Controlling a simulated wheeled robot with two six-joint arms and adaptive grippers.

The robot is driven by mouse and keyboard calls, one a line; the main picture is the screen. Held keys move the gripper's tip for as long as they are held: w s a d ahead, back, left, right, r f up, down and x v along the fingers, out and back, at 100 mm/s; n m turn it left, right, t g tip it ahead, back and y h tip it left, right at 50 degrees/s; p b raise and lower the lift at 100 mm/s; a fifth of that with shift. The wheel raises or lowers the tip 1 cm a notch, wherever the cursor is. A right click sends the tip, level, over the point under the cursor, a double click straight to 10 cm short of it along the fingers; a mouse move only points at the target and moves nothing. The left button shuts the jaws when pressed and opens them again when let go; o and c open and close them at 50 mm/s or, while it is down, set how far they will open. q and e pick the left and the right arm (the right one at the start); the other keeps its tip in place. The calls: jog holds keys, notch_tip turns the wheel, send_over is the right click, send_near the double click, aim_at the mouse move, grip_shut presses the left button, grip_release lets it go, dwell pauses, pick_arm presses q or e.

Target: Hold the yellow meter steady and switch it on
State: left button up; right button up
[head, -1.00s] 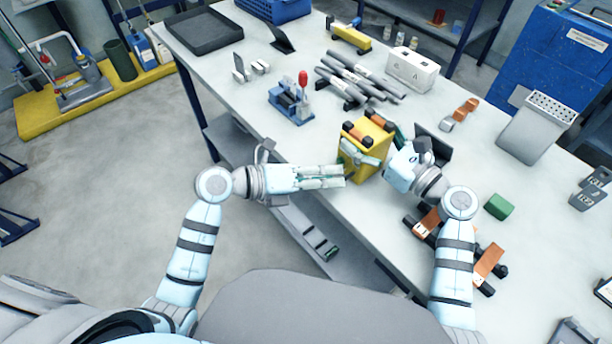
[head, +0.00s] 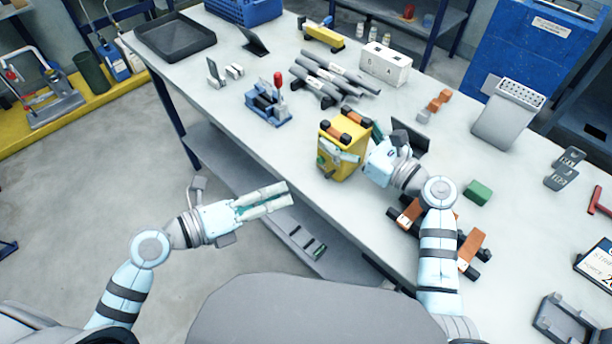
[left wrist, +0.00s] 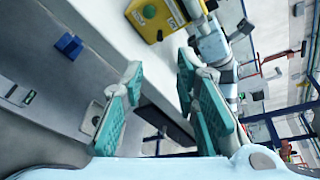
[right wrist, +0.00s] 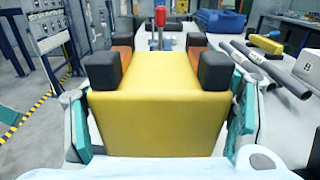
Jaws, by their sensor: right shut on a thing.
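The yellow meter (head: 336,168) stands upright near the table's front edge, with black and orange corner pieces on top. My right gripper (head: 356,146) is shut on it from the right, one finger across the near face and the other behind. In the right wrist view the yellow meter (right wrist: 158,105) fills the space between the fingers. My left gripper (head: 288,195) is empty, out past the table's front edge, left of and apart from the meter. In the left wrist view its fingers (left wrist: 160,75) are spread, with the meter (left wrist: 172,18) beyond them; its small round controls are hard to read.
A blue device with a red knob (head: 267,107) stands left of the meter. Grey tubes (head: 330,78) and a white block (head: 386,66) lie behind. A dark stand (head: 410,136), orange-and-black pieces (head: 470,250) and a green block (head: 478,192) are at the right.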

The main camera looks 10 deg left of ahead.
aim_at(330, 174)
pick_arm(q)
jog(key=x, duration=1.2)
jog(key=shift+w+a+r, duration=0.15)
grip_shut()
